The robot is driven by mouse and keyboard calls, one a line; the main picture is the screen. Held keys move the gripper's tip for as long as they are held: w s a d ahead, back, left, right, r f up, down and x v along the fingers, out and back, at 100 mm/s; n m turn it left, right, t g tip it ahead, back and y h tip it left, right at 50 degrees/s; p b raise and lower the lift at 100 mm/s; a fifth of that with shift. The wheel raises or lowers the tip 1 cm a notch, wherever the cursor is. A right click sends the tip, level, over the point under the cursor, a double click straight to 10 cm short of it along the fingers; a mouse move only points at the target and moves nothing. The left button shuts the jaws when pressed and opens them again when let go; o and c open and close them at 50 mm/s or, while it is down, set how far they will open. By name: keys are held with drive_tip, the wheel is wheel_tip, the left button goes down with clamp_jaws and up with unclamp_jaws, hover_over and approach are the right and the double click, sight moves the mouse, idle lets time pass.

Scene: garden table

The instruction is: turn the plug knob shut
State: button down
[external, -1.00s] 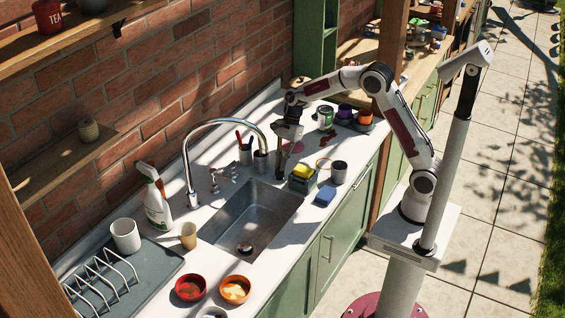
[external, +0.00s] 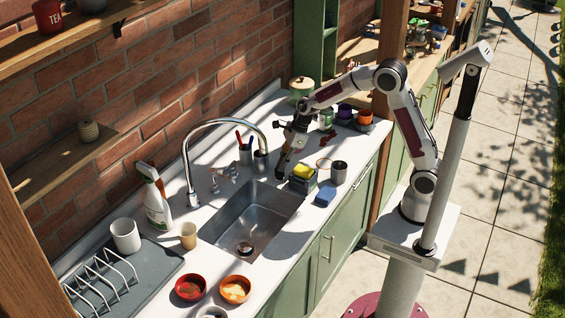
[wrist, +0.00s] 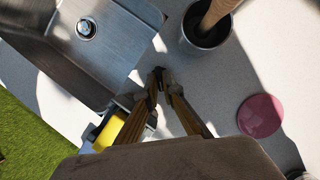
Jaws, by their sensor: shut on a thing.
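My gripper (external: 281,172) reaches down to the counter at the far end of the sink (external: 222,228). It also shows in the wrist view (wrist: 159,77), its fingertips close together on a small dark piece beside the sink's corner. This piece is where the plug knob sits, but the fingers hide most of it and I cannot see how far it is turned. The drain (external: 245,247) lies at the bottom of the empty-looking sink; it shows as a round metal fitting in the wrist view (wrist: 86,28).
A caddy with a yellow sponge (external: 304,171) stands close beside my gripper. A dark cup holding a wooden-handled tool (wrist: 205,38) and a pink disc (wrist: 260,115) are also near. The tap (external: 188,170) arches over the sink. A blue sponge (external: 325,196) lies at the front.

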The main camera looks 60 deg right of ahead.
drive_tip(key=shift+a+m+t+h, duration=0.15)
drive_tip(key=shift+m+t+h, duration=0.2)
drive_tip(key=shift+m, duration=0.95)
drive_tip(key=shift+m+h, duration=0.25)
drive_tip(key=shift+m, duration=0.35)
drive_tip(key=c, duration=2.2)
unclamp_jaws()
drive_tip(key=shift+s, duration=0.1)
drive_tip(key=shift+n+y, duration=0.4)
drive_tip(key=shift+n, duration=1)
